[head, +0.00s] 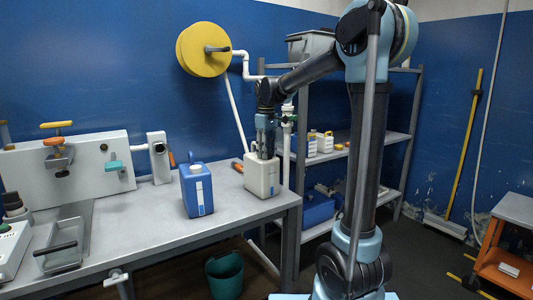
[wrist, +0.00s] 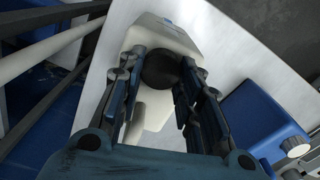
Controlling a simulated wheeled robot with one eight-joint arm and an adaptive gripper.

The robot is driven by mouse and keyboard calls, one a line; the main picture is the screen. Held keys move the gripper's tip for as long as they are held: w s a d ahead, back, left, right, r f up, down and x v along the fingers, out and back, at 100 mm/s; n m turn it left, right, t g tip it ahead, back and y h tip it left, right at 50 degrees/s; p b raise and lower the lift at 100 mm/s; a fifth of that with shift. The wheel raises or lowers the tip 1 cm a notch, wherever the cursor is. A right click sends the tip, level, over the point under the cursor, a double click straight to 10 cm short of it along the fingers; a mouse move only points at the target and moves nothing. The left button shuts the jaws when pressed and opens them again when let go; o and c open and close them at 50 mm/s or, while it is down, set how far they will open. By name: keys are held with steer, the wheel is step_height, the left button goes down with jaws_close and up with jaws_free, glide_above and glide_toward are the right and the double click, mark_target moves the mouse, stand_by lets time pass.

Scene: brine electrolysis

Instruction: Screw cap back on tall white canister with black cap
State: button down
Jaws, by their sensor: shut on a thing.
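The tall white canister (head: 262,178) stands upright at the right end of the grey workbench, with a blue-edged label low on its front. It also shows in the wrist view (wrist: 167,34), seen from above. My gripper (head: 265,155) points down over its top. In the wrist view the dark fingers (wrist: 160,85) stand on both sides of the round black cap (wrist: 159,70) and are shut on it. The cap is at the canister's top. I cannot tell whether it is fully seated, as the fingers hide its lower edge.
A blue canister (head: 197,188) stands left of the white one; it also shows in the wrist view (wrist: 262,118). Shelves (head: 345,150) with small bottles stand behind at the right. Bare bench (head: 150,215) lies front left. A green bucket (head: 224,273) is on the floor.

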steer(key=m, duration=0.5)
stand_by(0.3)
steer(key=c, duration=1.1)
jaws_free()
steer(key=shift+o, duration=0.2)
step_height(320, 180, up, 11)
steer(key=s+d+f+m, duration=0.2)
steer(key=s+d+f, duration=0.2)
steer(key=s+d, duration=0.5)
steer(key=s+d+f+m+t, duration=0.1)
steer(key=s+d+f, duration=0.5)
steer(key=s+f, duration=0.5)
steer(key=s+d+f+m+t, duration=0.1)
steer(key=s+d+f, duration=0.5)
steer(key=s+f, duration=0.6)
step_height(320, 180, down, 2)
steer(key=shift+d+f+m, duration=0.1)
steer(key=shift+d+m, duration=0.15)
steer(key=shift+m, duration=0.15)
